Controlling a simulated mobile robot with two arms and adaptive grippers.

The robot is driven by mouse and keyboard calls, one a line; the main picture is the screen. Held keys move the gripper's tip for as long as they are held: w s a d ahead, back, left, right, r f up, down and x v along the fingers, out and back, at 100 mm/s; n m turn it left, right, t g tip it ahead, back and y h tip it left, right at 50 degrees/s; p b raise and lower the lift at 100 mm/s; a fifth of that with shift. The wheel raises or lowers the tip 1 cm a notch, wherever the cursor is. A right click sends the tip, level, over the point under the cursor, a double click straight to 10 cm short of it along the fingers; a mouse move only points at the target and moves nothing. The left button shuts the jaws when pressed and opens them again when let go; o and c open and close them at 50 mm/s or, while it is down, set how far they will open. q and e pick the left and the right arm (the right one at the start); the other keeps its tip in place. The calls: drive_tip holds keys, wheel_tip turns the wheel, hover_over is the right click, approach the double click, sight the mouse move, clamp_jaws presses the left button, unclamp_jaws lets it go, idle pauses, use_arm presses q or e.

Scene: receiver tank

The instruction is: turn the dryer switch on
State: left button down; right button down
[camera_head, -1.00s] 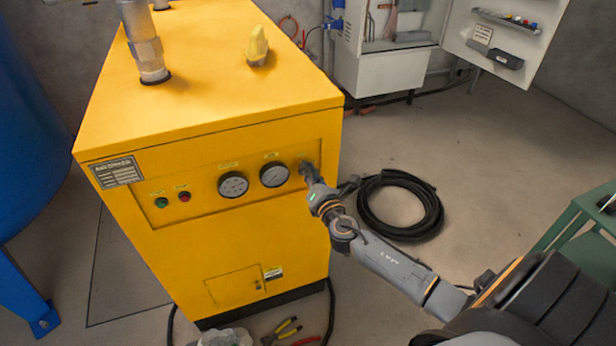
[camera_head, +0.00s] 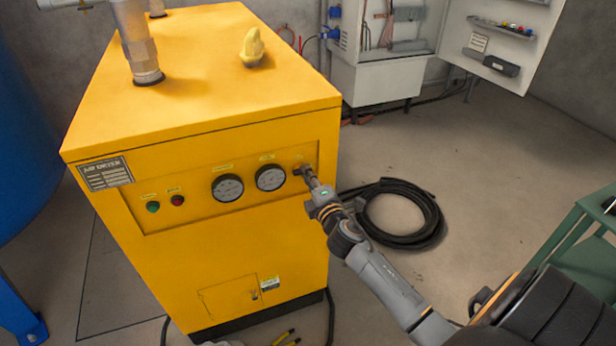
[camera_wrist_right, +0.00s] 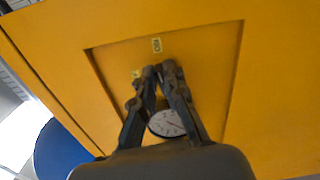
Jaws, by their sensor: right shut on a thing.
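The yellow air dryer (camera_head: 230,250) stands in front of me, its front panel holding a green button (camera_head: 153,207), a red button (camera_head: 177,200) and two round gauges (camera_head: 271,177). My right gripper (camera_head: 304,171) is at the right end of this panel, just right of the gauges. A gauge (camera_wrist_right: 167,123) shows between the fingers. My left gripper is not in view.
A coiled black hose (camera_head: 400,240) lies on the floor right of the dryer. A blue tank (camera_head: 30,150) stands at the left. An open electrical cabinet (camera_head: 390,75) is at the back, and a green table (camera_head: 585,240) at the right. Yellow-handled pliers (camera_head: 285,338) lie in front.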

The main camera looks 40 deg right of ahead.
drive_tip(key=shift+f+m, duration=0.1)
drive_tip(key=shift+m, duration=0.5)
drive_tip(key=c, duration=1.4)
unclamp_jaws()
drive_tip(key=v, duration=1.2)
drive_tip(key=shift+f, duration=0.15)
